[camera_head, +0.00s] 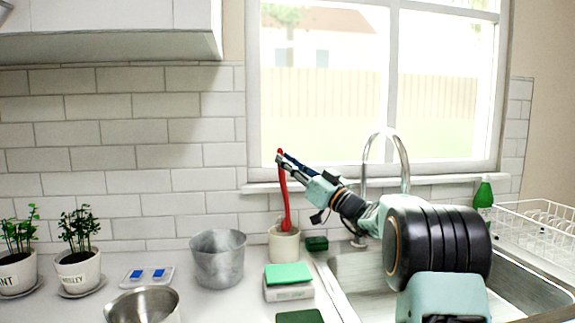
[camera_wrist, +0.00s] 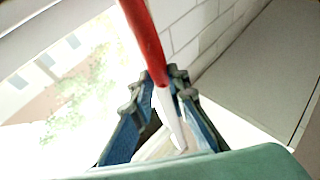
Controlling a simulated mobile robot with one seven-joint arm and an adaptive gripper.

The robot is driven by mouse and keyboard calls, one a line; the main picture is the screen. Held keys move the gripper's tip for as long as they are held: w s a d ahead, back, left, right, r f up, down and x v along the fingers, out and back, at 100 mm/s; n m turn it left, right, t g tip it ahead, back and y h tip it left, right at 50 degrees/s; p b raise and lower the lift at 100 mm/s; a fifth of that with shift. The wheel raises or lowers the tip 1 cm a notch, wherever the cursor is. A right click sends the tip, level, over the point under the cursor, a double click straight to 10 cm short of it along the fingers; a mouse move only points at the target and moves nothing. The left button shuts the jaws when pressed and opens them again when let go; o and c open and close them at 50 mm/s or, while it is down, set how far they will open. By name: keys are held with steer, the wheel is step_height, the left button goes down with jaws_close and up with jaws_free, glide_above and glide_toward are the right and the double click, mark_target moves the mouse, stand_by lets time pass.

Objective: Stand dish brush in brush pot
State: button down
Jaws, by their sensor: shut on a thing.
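The dish brush (camera_head: 284,195) has a long red handle and hangs nearly upright. My gripper (camera_head: 281,158) is shut on its upper end. In the wrist view, the red handle (camera_wrist: 145,38) runs between the fingertips of my gripper (camera_wrist: 163,85). The brush pot (camera_head: 284,246) is a cream cup on the counter, directly below the brush. The brush's wider lower end shows at the pot's mouth. I cannot tell how far it is inside, and no bristles are visible.
A grey metal pot (camera_head: 218,262) stands left of the brush pot. A green sponge on a pale holder (camera_head: 289,292) is in front, and a dark green block (camera_head: 317,243) is to its right. The faucet (camera_head: 404,165) and sink (camera_head: 345,268) lie further right.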

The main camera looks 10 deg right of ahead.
mark_target(283, 175)
steer(key=shift+f+b, duration=2.35)
steer(key=shift+b, duration=0.75)
steer(key=c, duration=1.8)
jaws_free()
steer(key=v, duration=1.2)
